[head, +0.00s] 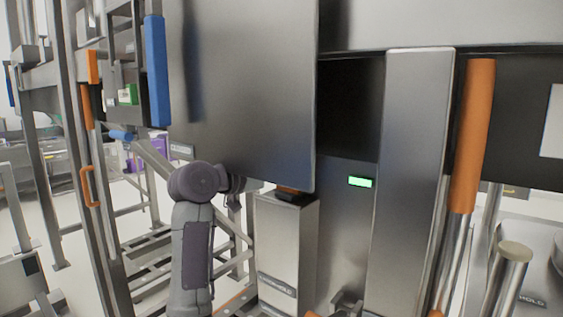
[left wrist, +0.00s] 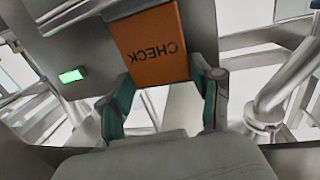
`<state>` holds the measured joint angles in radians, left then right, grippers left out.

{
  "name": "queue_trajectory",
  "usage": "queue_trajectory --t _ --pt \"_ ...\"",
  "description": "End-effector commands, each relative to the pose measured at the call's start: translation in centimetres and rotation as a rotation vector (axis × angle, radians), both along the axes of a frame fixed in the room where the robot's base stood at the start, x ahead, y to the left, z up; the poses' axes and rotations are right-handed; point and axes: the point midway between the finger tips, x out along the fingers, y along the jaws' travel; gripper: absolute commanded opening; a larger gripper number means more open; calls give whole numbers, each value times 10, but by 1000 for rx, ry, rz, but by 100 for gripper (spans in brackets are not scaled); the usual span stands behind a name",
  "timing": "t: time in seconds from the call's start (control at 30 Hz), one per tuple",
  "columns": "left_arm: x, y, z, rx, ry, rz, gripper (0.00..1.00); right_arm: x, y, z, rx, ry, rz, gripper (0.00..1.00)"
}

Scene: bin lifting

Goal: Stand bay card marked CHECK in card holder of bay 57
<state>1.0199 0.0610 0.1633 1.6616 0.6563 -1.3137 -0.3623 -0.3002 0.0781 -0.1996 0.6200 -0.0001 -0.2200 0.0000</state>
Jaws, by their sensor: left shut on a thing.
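The orange card marked CHECK (left wrist: 152,45) shows in the left wrist view, its lettering upside down. My left gripper (left wrist: 163,82) is shut on it, with green finger pads at the card's two side edges. In the head view, my left arm comes up from below and its wrist (head: 205,182) reaches in behind a large grey panel, which hides the fingers. A small dark piece with an orange edge (head: 291,192) shows on top of a metal box; I cannot tell whether it is the card holder. No bay number is readable.
The large grey panel (head: 250,80) hangs in front of the left hand. A metal post (head: 410,170) and an orange handle (head: 472,135) are at right. Steel framing fills the left side.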

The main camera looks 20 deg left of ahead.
Motion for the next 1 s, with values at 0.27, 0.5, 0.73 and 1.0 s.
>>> queue_trajectory --t 0.27,0.5,0.73,1.0 --pt "0 1 -2 0 -1 1 7 0 0 -2 0 0 0 0" --pt "0 1 -3 0 -1 0 90 0 0 -2 0 -1 0 0" --pt "0 0 -2 0 -1 0 90 0 0 -2 0 -1 1 0" --pt "-18 11 -1 0 -4 2 90 1 0 -11 -1 -1 1 0"
